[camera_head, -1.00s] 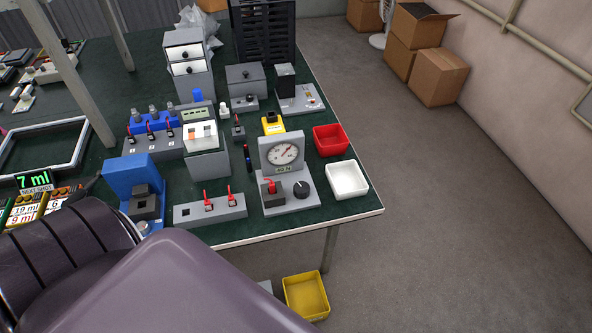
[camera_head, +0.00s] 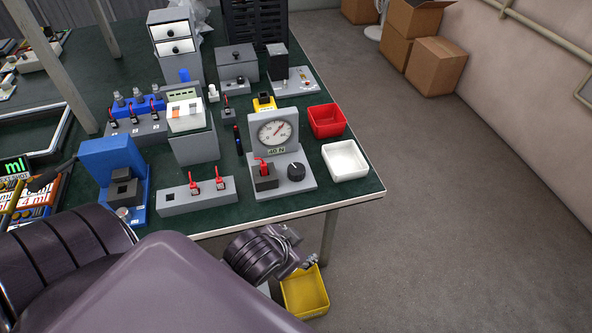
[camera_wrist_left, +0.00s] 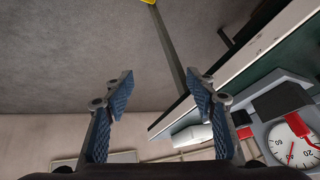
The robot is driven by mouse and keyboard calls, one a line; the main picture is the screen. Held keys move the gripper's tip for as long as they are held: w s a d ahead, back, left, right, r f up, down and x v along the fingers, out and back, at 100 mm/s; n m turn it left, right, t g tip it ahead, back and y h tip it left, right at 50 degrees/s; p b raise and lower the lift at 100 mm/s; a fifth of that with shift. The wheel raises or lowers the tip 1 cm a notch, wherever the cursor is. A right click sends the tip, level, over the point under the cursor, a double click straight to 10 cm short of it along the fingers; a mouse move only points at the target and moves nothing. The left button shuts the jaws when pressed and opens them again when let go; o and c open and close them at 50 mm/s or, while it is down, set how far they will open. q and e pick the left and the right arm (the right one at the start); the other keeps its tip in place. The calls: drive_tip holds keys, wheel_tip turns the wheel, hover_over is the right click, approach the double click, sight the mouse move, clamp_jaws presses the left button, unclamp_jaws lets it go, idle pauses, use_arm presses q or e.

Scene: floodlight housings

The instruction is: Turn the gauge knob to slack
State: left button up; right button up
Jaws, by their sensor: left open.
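The gauge stand (camera_head: 285,155) is a grey block with a round white dial (camera_head: 275,133) and a red needle, near the table's right front corner. The black gauge knob (camera_head: 296,171) sits on its base, right of a red-levered part (camera_head: 263,173). My left gripper (camera_head: 312,263) is in front of the table edge, below the gauge and apart from it. In the left wrist view the left gripper (camera_wrist_left: 158,95) is open and empty, with the dial (camera_wrist_left: 293,146) at the lower right. The knob cannot be made out there. My right gripper is not in view.
A white bin (camera_head: 346,160) and a red bin (camera_head: 326,120) stand right of the gauge. A grey block with two red levers (camera_head: 197,196) is at its left. A yellow bin (camera_head: 304,292) is below the table edge. Floor on the right is clear.

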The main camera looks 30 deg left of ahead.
use_arm(q)
drive_tip(key=w+d+r+m+t+h, duration=0.1)
drive_tip(key=w+d+r+m+t, duration=0.4)
drive_tip(key=w+r, duration=0.55)
drive_tip(key=w+d+r+m+t+h, duration=0.15)
drive_tip(key=w+r+m+t, duration=0.35)
drive_tip(key=w+r, duration=0.6)
drive_tip(key=d+r+m+t+h, duration=0.2)
drive_tip(key=d+r+m+h, duration=0.5)
drive_tip(key=r, duration=0.2)
drive_tip(key=s+d+r+m+g+h, duration=0.1)
drive_tip(key=s+d+m+g+h, duration=0.4)
drive_tip(key=d+m+g+h, duration=0.8)
drive_tip(key=m+g+y, duration=0.6)
drive_tip(key=m+y, duration=0.9)
drive_tip(key=y, duration=0.7)
hover_over(296, 168)
wheel_tip(296, 168, down, 18)
drive_tip(key=shift+a+f, duration=0.1)
drive_tip(key=shift+f, duration=0.25)
wheel_tip(296, 168, down, 7)
drive_tip(key=shift+r+p, duration=0.1)
drive_tip(key=shift+p, duration=0.3)
